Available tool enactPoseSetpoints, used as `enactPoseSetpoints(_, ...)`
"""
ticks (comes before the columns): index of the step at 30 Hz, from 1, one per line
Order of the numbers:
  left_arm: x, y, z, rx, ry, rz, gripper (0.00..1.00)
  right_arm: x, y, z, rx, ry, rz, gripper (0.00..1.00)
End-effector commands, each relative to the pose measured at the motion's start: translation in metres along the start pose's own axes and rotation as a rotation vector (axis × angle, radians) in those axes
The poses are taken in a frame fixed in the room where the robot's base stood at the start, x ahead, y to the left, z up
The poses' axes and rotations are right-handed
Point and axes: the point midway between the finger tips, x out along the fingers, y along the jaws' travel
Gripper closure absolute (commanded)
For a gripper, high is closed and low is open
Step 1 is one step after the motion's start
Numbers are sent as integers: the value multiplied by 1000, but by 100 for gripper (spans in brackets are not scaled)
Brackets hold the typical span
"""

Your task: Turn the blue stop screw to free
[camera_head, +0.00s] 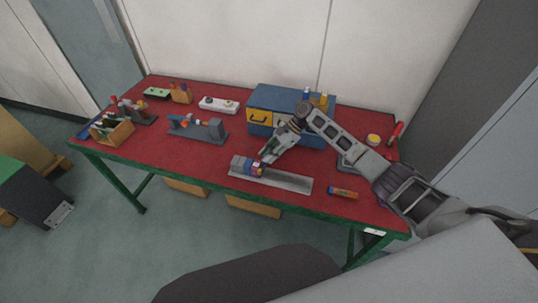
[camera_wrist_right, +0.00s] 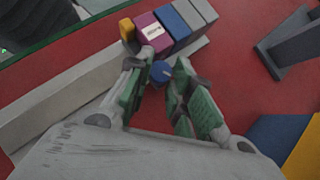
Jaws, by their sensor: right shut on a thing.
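The blue stop screw (camera_wrist_right: 162,72) shows as a round blue knob between my right fingertips in the right wrist view. It sits beside a block assembly (camera_wrist_right: 172,26) with yellow, purple, blue and grey parts, the purple one bearing a white label. In the head view this assembly (camera_head: 246,166) stands at the left end of a grey rail (camera_head: 288,182). My right gripper (camera_head: 268,157) reaches down to it from the upper right. In the wrist view its green-padded fingers (camera_wrist_right: 160,76) are closed on the screw. The screw is hidden in the head view. My left gripper is not in view.
A blue drawer box (camera_head: 275,99) with a yellow front stands behind the gripper. A grey fixture (camera_head: 205,130), a white box (camera_head: 218,105) and a wooden holder (camera_head: 112,131) are on the left. The red tabletop (camera_head: 185,163) is clear left of the rail.

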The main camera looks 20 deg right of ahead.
Motion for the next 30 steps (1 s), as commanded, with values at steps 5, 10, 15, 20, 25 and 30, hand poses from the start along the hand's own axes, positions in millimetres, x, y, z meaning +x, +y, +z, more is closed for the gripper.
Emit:
enactPoseSetpoints(5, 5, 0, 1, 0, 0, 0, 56, 2, -2, 0, -46, -1, 48, 100)
enactPoseSetpoints(10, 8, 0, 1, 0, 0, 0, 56, 2, -2, 0, -85, -1, 87, 100)
enactPoseSetpoints(15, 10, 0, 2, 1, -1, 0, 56, 2, -2, -1, -108, 0, 111, 100)
enactPoseSetpoints(20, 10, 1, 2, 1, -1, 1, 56, 2, -2, 0, -116, 0, 119, 100)
enactPoseSetpoints(25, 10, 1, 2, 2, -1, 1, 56, 2, -2, 0, -117, 0, 120, 100)
enactPoseSetpoints(30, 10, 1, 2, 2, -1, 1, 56, 2, -2, 0, -116, 0, 120, 75)
